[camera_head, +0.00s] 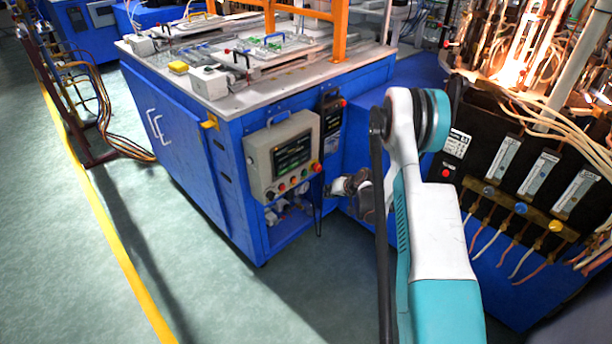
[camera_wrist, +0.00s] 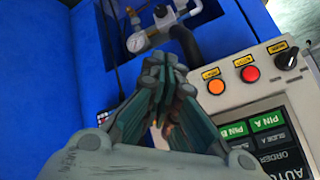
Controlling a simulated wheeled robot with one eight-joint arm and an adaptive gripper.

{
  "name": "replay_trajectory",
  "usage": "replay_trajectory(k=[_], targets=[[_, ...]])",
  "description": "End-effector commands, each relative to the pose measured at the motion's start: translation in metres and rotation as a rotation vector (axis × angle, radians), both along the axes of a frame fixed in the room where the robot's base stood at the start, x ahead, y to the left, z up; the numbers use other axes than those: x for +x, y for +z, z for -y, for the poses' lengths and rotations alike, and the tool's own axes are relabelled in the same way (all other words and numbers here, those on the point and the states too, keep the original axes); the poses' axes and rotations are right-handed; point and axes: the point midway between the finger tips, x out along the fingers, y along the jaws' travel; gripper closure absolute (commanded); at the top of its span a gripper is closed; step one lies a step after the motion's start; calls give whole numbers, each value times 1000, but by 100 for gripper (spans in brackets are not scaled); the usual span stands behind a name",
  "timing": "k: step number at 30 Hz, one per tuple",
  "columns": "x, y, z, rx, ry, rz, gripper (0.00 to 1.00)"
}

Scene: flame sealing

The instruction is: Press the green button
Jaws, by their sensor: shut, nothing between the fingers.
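The grey control box (camera_head: 255,160) is mounted on the front of the blue machine, with a screen and a row of small buttons along its lower edge. It also shows in the wrist view (camera_wrist: 200,100), with an orange button (camera_wrist: 216,86), a red button (camera_wrist: 250,74) and a black knob (camera_wrist: 285,58). I cannot clearly pick out the green button; my gripper covers part of the row in the wrist view. My gripper (camera_wrist: 160,62) is shut and empty. In the head view my gripper (camera_head: 337,187) is just right of the box's lower right corner.
A red mushroom button (camera_head: 316,166) sits at the box's right end. A pressure gauge (camera_wrist: 137,42) with pipes and a black hose lies beyond the fingertips. The blue machine (camera_head: 185,150) fills the space behind. Green floor (camera_head: 230,310) is clear in front.

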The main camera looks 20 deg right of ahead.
Motion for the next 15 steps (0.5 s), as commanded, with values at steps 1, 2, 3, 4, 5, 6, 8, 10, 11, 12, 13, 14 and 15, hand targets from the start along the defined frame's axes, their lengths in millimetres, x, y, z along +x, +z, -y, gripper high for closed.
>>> replay_trajectory(k=[1,2,3,4,5,6,8,10,11,12,13,14,15], targets=[[0,0,0,0,0,0,100],[0,0,0,0,0,0,100],[0,0,0,0,0,0,100],[0,0,0,-1,1,0,100],[0,0,0,-1,1,0,100],[1,0,0,-1,1,0,100],[2,1,-1,-1,1,0,100],[6,1,-2,-1,2,-1,100],[8,1,-3,-1,2,-1,100],[12,0,-5,-2,3,0,100],[14,1,-6,-2,3,0,100],[18,1,-7,-2,3,0,100],[23,1,-9,-2,3,0,100]])
